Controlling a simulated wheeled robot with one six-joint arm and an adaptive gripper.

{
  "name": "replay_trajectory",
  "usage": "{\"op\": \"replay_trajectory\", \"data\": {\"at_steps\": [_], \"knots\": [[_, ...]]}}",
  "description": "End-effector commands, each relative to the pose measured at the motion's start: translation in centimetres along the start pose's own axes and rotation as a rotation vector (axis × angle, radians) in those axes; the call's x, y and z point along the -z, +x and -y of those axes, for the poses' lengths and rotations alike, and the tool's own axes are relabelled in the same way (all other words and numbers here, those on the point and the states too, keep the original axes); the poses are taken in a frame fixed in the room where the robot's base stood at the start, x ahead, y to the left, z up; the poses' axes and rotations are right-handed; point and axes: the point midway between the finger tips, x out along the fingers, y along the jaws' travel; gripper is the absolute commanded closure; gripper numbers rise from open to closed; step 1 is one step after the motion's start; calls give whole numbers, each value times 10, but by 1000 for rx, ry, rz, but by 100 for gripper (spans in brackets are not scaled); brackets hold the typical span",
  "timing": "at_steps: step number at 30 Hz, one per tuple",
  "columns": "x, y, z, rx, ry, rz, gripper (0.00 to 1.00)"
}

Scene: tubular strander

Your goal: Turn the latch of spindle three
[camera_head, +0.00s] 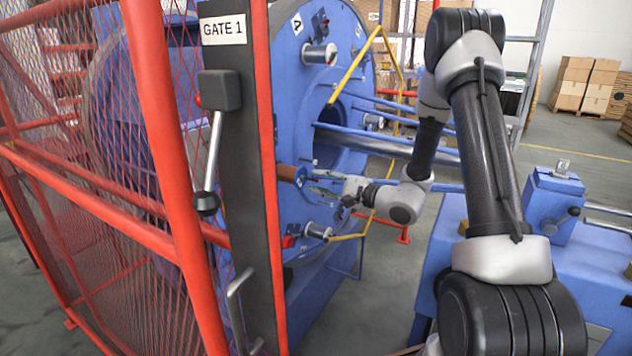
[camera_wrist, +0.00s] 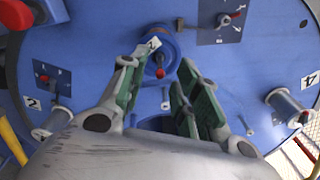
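The blue disc (camera_wrist: 100,30) of the strander fills most of the wrist view. A blue hub with a small label (camera_wrist: 152,43) and a red-tipped pin (camera_wrist: 160,73) shows between my fingertips; I cannot read this label surely. My gripper (camera_wrist: 165,62) is open, its green-padded fingers either side of that pin, with nothing held. Silver spindles with labels that look like 2 (camera_wrist: 52,121) and 4 (camera_wrist: 285,104) lie left and right. In the head view my gripper (camera_head: 312,181) is at the disc's face.
A red mesh fence (camera_head: 90,190) and the GATE 1 post (camera_head: 235,150) stand at left, close to the disc. A yellow tubular frame (camera_head: 345,80) and horizontal rods (camera_head: 385,138) are near my arm. A blue machine bed (camera_head: 460,235) lies at right. Boxes (camera_head: 585,82) stand far back.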

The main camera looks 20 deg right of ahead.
Motion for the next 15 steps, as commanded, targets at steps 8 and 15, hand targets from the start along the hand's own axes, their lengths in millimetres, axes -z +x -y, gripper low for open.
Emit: {"op": "replay_trajectory", "data": {"at_steps": [8, 15], "knots": [[0, 22, -1, -1, 2, 0, 69], [0, 22, 0, -1, 2, 0, 74]]}}
